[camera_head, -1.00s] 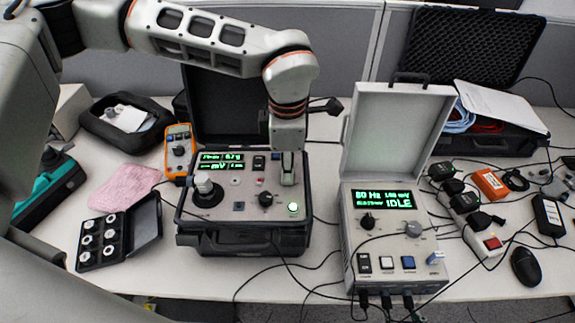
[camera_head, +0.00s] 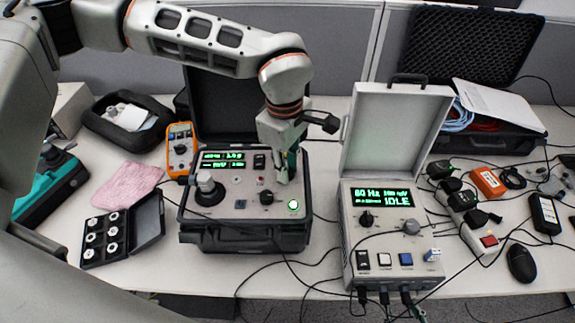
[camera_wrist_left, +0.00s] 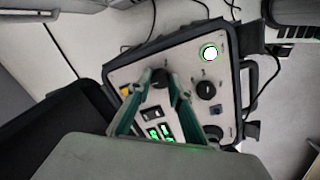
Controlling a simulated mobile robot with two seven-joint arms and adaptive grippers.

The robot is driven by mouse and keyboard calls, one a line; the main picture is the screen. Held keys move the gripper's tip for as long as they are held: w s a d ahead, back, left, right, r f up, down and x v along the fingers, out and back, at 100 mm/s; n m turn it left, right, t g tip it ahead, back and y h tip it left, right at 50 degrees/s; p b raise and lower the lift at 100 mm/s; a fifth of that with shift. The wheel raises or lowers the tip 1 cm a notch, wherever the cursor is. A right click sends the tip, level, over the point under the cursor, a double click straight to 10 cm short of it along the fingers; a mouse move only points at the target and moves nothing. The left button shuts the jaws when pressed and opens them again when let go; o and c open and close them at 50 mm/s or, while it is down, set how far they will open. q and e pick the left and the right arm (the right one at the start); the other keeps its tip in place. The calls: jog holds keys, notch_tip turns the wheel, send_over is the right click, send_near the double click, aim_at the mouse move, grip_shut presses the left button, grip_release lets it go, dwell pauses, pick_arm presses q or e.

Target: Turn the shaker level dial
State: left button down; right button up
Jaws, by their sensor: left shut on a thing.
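My left gripper (camera_head: 284,179) reaches down to the panel's right part. In the left wrist view its green fingers (camera_wrist_left: 159,88) are closed around a black dial (camera_wrist_left: 160,76), which they mostly hide in the head view. A second black knob (camera_wrist_left: 206,90) is free beside them; it also shows in the head view (camera_head: 266,197). My right gripper is not in view.
A grey calibrator box (camera_head: 393,235) with an IDLE screen and raised lid stands to the right. An orange multimeter (camera_head: 180,150), a pink cloth (camera_head: 128,183) and a case of small weights (camera_head: 104,238) lie left. Cables cross the front of the table.

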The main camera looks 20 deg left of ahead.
dwell(0.3)
pick_arm(q)
jog(key=c, duration=2.1)
grip_release()
notch_tip(320, 180, up, 12)
jog(key=shift+s, duration=0.35)
jog(key=shift+f, duration=0.1)
